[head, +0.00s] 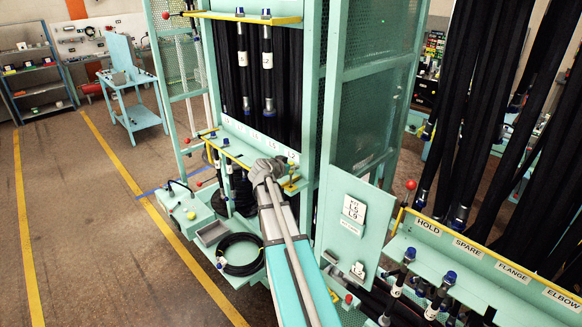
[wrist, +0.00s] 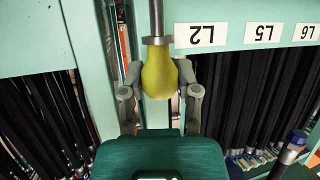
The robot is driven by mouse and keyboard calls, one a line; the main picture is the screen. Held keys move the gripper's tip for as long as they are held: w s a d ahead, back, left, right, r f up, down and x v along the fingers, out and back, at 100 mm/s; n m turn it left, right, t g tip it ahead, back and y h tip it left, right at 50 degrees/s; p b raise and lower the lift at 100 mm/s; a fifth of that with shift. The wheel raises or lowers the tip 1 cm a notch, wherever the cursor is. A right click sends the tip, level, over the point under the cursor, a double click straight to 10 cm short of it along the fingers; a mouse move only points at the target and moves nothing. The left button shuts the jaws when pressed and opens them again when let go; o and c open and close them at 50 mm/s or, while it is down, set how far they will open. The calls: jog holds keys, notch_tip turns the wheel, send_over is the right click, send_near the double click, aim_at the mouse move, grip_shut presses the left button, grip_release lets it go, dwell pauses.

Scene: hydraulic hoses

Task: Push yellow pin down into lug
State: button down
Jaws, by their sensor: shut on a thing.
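In the wrist view a yellow pear-shaped knob (wrist: 159,75), which looks like the head of the yellow pin, sits between the two fingers of my gripper (wrist: 160,85). A grey collar (wrist: 157,40) and a steel shaft (wrist: 156,16) run on from the knob to the top edge of the picture. My gripper is shut on the knob, one finger on each side. I cannot make out the lug or how deep the pin sits.
The teal rack (head: 328,150) holds several black hoses (head: 266,60). Labels L2 (wrist: 201,35) and L5 (wrist: 262,33) line a ledge beside the pin. A coiled black hose (head: 240,254) lies low left of my arm. Hose fittings (head: 437,300) stand at right. Floor at left is clear.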

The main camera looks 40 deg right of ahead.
aim_at(291, 185)
jog(key=shift+f+b, duration=2.3)
jog(key=shift+f, duration=0.15)
jog(key=shift+f+b, duration=0.4)
jog(key=shift+c, duration=1.3)
grip_release()
jog(key=shift+r, duration=0.15)
notch_tip(291, 185, up, 9)
jog(key=p, duration=0.9)
jog(key=shift+r+p, duration=0.2)
jog(key=shift+p, duration=0.1)
